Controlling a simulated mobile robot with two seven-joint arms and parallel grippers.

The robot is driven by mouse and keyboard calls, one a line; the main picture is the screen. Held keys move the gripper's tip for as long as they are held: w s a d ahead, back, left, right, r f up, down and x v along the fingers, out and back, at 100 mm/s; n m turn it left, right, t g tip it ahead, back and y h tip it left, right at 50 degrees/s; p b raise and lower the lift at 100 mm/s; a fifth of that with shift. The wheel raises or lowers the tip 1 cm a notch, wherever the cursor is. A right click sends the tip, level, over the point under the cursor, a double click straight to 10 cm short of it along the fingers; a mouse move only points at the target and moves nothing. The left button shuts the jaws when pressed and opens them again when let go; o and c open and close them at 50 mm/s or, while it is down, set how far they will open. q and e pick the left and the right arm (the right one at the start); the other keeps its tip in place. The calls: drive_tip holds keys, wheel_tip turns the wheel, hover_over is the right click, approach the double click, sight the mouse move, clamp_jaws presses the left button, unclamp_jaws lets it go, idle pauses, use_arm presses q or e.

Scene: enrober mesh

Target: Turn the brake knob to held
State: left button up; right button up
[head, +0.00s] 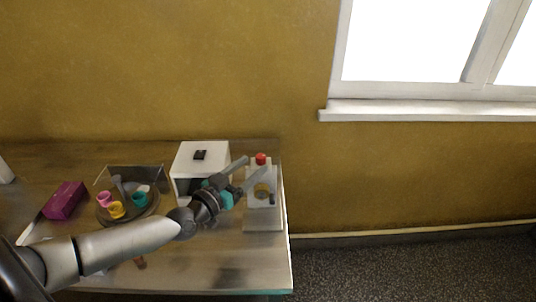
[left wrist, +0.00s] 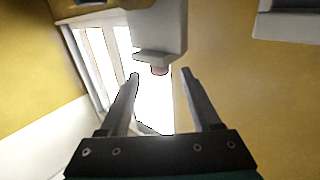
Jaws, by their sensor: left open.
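A white upright device (head: 250,172) stands at the right end of the table, with a red knob (head: 261,158) on top. A brassy round part and a small dark part show lower on its front; I cannot tell for certain which part is the brake knob. My left gripper (head: 257,163) is open, its fingers reaching up to the device near the red knob. In the left wrist view, a reddish knob (left wrist: 159,70) shows under a pale ledge, between the open fingertips (left wrist: 161,74), with no clear contact. Its setting cannot be read. My right gripper is not in view.
A white box (head: 203,150) with a black item on top stands left of the device. A dark round tray (head: 128,219) holds pink, yellow and teal cups. A purple box (head: 64,200) lies farther left. The table's front right is mostly clear.

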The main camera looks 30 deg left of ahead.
sight(264, 156)
use_arm(q)
drive_tip(key=shift+w+d+b, duration=0.25)
drive_tip(key=shift+w+b, duration=0.2)
drive_tip(key=shift+w, duration=1.5)
drive_tip(key=shift+w+d+b, duration=0.2)
drive_tip(key=shift+w+b, duration=0.25)
drive_tip(key=shift+w, duration=1.5)
clamp_jaws()
